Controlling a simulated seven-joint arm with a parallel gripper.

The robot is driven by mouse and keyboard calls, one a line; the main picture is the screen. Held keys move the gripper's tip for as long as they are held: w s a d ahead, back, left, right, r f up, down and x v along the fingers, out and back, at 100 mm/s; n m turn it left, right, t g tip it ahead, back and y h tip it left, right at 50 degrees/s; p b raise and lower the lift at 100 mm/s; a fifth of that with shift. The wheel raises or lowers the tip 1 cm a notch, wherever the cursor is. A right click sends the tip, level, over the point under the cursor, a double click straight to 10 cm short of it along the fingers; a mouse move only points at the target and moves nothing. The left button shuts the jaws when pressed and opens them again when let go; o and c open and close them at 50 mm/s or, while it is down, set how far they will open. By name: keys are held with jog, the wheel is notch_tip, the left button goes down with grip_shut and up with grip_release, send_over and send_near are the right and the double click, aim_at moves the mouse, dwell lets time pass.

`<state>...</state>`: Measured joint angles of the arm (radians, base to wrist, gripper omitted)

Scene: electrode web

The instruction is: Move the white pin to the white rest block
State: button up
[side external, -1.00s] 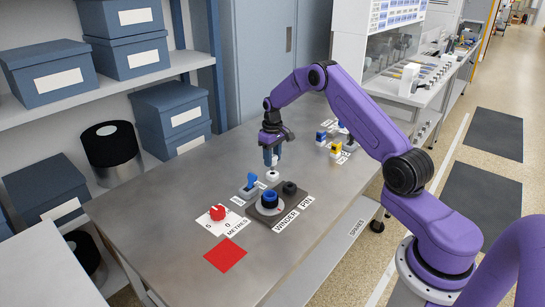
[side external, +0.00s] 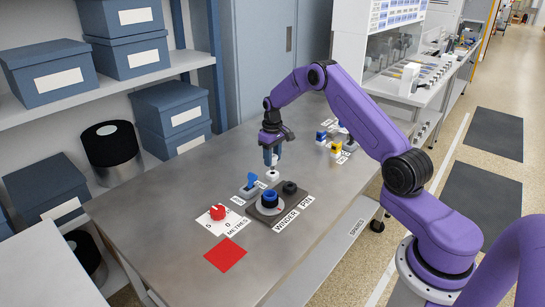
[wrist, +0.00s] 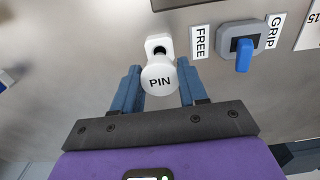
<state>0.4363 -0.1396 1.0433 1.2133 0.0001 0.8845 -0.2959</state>
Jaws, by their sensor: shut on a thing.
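The white pin (wrist: 158,77), marked PIN on its round head, is between the blue fingers of my gripper (wrist: 158,92) in the wrist view. My gripper is shut on it. The white rest block (wrist: 157,43), with a dark hole, shows just beyond the pin head in the wrist view. In the side view my gripper (side external: 271,163) points down, with white (side external: 272,176) directly below its fingertips; pin and block are hard to tell apart there. The pin's lower end is hidden by its head, so I cannot tell whether it is in the hole.
A blue lever switch (wrist: 243,55) stands beside the block, between FREE and GRIP labels. The winder (side external: 268,200) and a black pin socket (side external: 290,187) share a dark plate. A red knob (side external: 217,213) and red square (side external: 225,255) lie nearer. Yellow and blue parts (side external: 335,149) stand farther back.

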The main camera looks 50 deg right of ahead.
jog(key=shift+f, duration=1.65)
jog(key=o, duration=1.2)
jog(key=shift+o, duration=0.2)
notch_tip(320, 180, up, 17)
jog(key=shift+r, duration=0.2)
jog(key=shift+a, duration=0.1)
